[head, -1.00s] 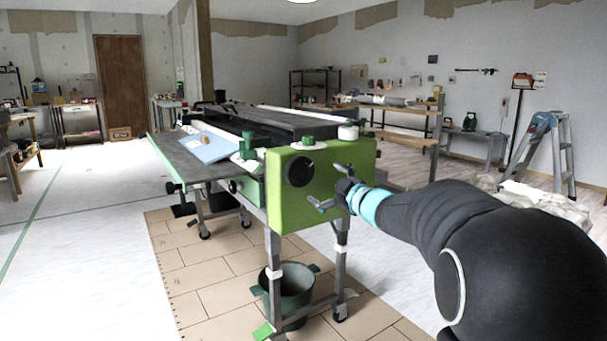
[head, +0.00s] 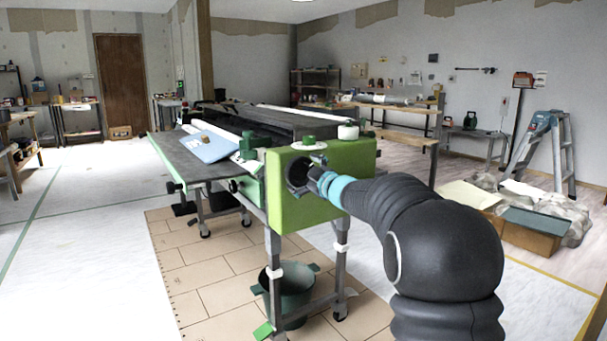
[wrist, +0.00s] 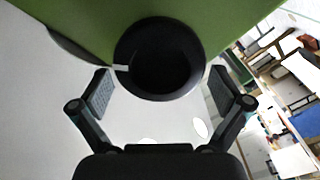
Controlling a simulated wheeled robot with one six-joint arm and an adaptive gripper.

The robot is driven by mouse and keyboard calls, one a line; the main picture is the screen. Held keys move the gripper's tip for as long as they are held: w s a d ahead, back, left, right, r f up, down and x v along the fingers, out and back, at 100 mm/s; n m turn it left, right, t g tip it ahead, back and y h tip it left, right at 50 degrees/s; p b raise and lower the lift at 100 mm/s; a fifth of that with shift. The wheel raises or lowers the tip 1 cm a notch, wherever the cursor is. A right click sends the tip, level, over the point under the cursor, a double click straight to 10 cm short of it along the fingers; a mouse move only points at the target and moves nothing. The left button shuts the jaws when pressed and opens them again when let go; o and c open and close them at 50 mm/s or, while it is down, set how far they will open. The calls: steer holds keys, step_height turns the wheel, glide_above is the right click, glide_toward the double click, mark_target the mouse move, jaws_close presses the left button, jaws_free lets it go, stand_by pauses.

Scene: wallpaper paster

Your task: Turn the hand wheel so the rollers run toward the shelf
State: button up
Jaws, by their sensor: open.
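The paster (head: 345,160) stands mid-view, with a green end housing facing me. Its black round hand wheel (head: 297,170) is on this housing, partly hidden by my gripper (head: 308,183) in the head view. In the wrist view the hand wheel (wrist: 160,60) is a dark ring with a black hollow middle against the green face. My gripper (wrist: 162,92) is open, with one finger on each side of the wheel and visible gaps to it. Whether the tips reach past its rim I cannot tell. The rollers are not clearly visible.
A dark metal shelf (head: 315,82) stands against the back wall. A wooden workbench (head: 405,138) stands behind the paster. A dark green bucket (head: 290,292) sits under it. A cardboard box (head: 528,238) and a stepladder (head: 565,150) are at right. The floor at left is clear.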

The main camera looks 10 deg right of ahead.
steer(key=c, duration=0.7)
steer(key=shift+f+n+b, duration=0.15)
steer(key=shift+n+b, duration=0.35)
steer(key=shift+n, duration=0.3)
steer(key=shift+c, duration=0.2)
steer(key=shift+n, duration=0.5)
steer(key=o, duration=0.7)
steer(key=shift+o, duration=0.2)
steer(key=v, duration=1.2)
